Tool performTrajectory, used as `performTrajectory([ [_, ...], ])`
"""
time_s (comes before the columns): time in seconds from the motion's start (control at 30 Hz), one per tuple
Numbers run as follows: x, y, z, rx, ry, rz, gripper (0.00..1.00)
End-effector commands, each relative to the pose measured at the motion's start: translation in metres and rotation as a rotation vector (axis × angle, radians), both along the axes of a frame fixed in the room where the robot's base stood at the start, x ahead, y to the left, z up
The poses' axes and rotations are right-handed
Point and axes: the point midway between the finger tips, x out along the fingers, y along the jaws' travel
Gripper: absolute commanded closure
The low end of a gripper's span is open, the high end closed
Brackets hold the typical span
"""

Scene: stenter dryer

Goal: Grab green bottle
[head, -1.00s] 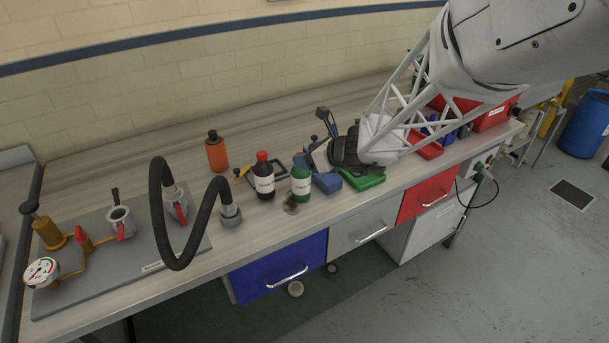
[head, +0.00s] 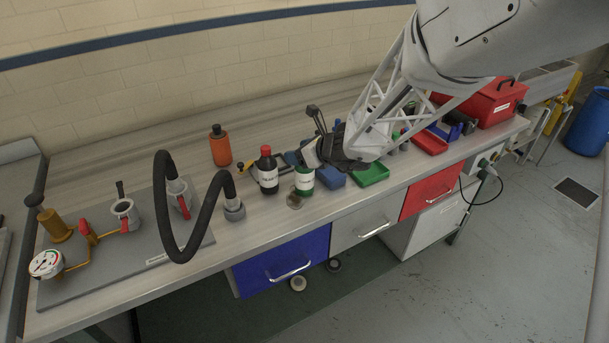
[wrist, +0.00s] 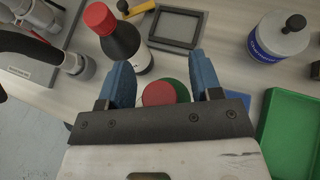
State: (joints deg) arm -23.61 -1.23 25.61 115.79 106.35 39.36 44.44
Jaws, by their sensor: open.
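The green bottle (head: 304,184) with a white label stands upright near the bench's front edge in the head view. In the wrist view its red cap (wrist: 158,93) shows between the blue fingers, with a bit of green body beside it; the rest is hidden by my gripper. My gripper (wrist: 158,68) is open, its two fingers apart on either side of the cap. In the head view my gripper (head: 302,156) is at the bottle's top, covering it. I cannot tell if a finger touches the bottle.
A dark red-capped bottle (head: 268,174) stands close on the left, also in the wrist view (wrist: 122,44). A blue box (head: 332,178) and green tray (head: 372,176) lie right. An orange bottle (head: 220,150) stands behind; a small round item (head: 294,202) lies in front.

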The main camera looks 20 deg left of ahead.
Motion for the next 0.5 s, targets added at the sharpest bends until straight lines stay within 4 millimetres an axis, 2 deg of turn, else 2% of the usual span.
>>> performTrajectory([
  [0.07,0.0,0.0,0.0,0.0,0.0,0.0,0.41],
  [0.1,0.0,0.0,0.0,0.0,0.0,0.0,0.44],
  [0.4,-0.0001,-0.0001,0.0,0.0,0.0,0.0,0.9],
  [0.47,0.0,0.0,-0.0001,0.0,0.0,0.0,0.99],
  [0.5,0.0,-0.0001,-0.0002,0.0,0.0,0.0,1.0],
])
